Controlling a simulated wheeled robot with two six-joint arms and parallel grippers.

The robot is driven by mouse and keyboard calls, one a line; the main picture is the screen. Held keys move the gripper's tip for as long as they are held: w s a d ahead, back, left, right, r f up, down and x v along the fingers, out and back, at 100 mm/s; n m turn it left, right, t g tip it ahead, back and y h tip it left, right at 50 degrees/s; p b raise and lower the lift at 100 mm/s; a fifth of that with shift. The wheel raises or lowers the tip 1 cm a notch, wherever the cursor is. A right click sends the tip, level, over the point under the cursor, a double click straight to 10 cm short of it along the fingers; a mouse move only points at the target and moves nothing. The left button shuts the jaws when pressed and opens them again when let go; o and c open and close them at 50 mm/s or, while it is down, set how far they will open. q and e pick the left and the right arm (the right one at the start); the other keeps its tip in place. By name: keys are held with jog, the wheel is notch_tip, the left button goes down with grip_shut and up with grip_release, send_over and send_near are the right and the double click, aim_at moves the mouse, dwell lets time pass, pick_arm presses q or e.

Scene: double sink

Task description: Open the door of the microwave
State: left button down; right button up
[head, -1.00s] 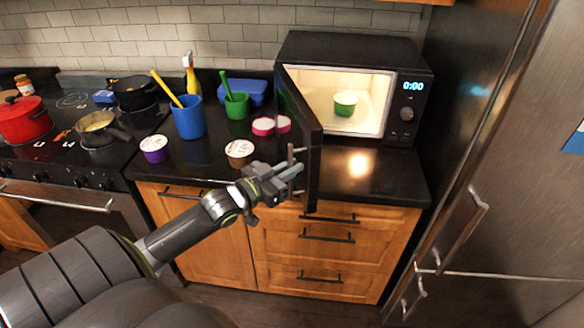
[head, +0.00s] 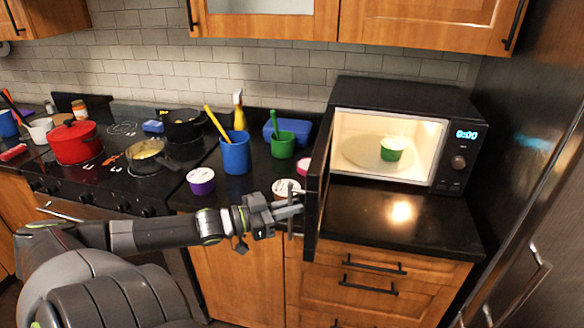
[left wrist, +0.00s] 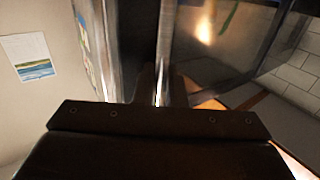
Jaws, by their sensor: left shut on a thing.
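The black microwave (head: 406,100) stands on the counter at the right, its lit inside in plain view. Its door (head: 318,185) is swung wide open at the left side, standing out toward me past the counter's front edge. My left gripper (head: 293,209) is shut on the door's handle (head: 291,222), at the outer edge of the door. The handle also shows as a bright metal bar in the left wrist view (left wrist: 165,50). A green cup (head: 392,149) sits on the plate inside the microwave. My right gripper is not in view.
Left of the door are a white-lidded tub (head: 287,188), a purple tub (head: 201,181), a blue cup (head: 235,153) and a green cup with a utensil (head: 283,144). The counter before the microwave (head: 410,218) is clear. A tall steel appliance (head: 535,230) stands at the right.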

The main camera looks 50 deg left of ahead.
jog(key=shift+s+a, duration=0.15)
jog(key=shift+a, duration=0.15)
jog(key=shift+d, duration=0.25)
pick_arm(q)
jog(key=c, duration=1.6)
grip_release()
jog(key=shift+c, duration=0.2)
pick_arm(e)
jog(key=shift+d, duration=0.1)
